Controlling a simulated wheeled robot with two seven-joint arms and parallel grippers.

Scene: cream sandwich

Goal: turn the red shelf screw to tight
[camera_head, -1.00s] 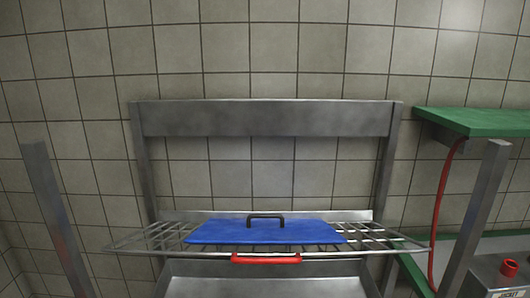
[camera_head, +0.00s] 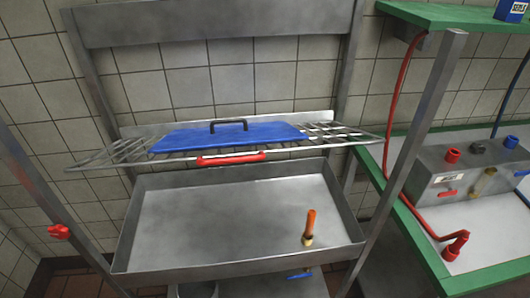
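A red star-shaped knob (camera_head: 59,231), which looks like the shelf screw, sits on the left metal post in the head view. It is small, and I cannot tell how tight it is. A wire shelf (camera_head: 345,137) spans the metal frame, carrying a blue panel (camera_head: 180,140) with a dark handle and a red bar (camera_head: 231,159) at its front edge. Neither of my grippers is in view.
A deep metal sink-like tray (camera_head: 230,220) lies below the shelf, with an orange-topped brass pipe (camera_head: 310,225) standing in it. At right, a green-edged bench (camera_head: 420,245) holds a metal box (camera_head: 440,175) with red fittings. A red hose (camera_head: 396,100) hangs beside the right post (camera_head: 432,110).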

